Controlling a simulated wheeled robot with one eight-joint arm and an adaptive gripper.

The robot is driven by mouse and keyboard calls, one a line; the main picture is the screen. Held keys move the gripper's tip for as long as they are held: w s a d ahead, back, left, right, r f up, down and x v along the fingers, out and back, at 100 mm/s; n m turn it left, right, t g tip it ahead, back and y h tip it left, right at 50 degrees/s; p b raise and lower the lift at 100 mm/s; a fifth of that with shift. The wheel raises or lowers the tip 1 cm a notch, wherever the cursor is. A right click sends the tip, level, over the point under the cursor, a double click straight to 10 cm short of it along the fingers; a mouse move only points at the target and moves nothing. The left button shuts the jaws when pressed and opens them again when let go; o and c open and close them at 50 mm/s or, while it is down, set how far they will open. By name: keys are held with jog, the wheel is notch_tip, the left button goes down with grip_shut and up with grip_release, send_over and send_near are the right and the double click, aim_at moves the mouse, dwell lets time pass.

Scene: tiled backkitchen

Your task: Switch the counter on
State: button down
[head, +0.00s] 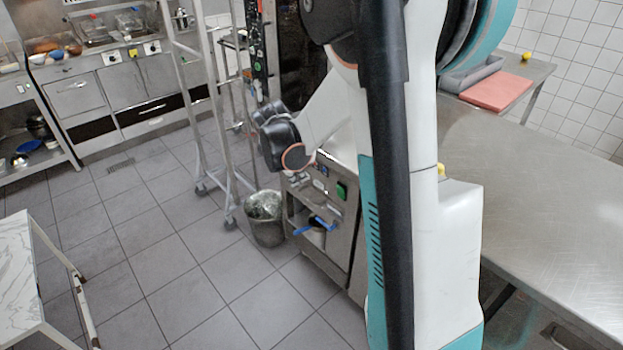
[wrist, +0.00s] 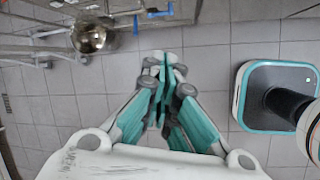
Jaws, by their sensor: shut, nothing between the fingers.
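A steel counter unit (head: 323,228) stands at the middle of the head view, partly hidden behind my arm. Its front panel carries a green switch (head: 341,190); whether it is on or off is too small to tell. My gripper (wrist: 166,62) shows in the wrist view with its teal fingers together and nothing between them. It points down over the tiled floor, apart from the counter. In the head view I cannot make the fingers out. The switch cannot be made out in the wrist view.
A bin (head: 265,217) with a clear liner stands left of the counter unit, beside a tall rack (head: 205,110). Blue handles (head: 314,226) stick out of the unit's shelf. A steel worktop (head: 540,180) lies right. Floor (head: 160,260) is free at left, before a marble-topped table (head: 18,270).

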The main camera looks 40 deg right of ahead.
aim_at(340, 193)
jog(key=w+d+f+n+g+h+p, duration=0.1)
jog(key=d+f+n, duration=0.3)
jog(key=d+f, duration=0.3)
jog(key=shift+w+d+f+g, duration=0.15)
jog(key=shift+w+f+g, duration=0.15)
jog(key=shift+f, duration=0.1)
jog(key=d+f+b, duration=0.4)
jog(key=d+f, duration=0.4)
jog(key=shift+w, duration=0.25)
jog(key=shift+d, duration=0.15)
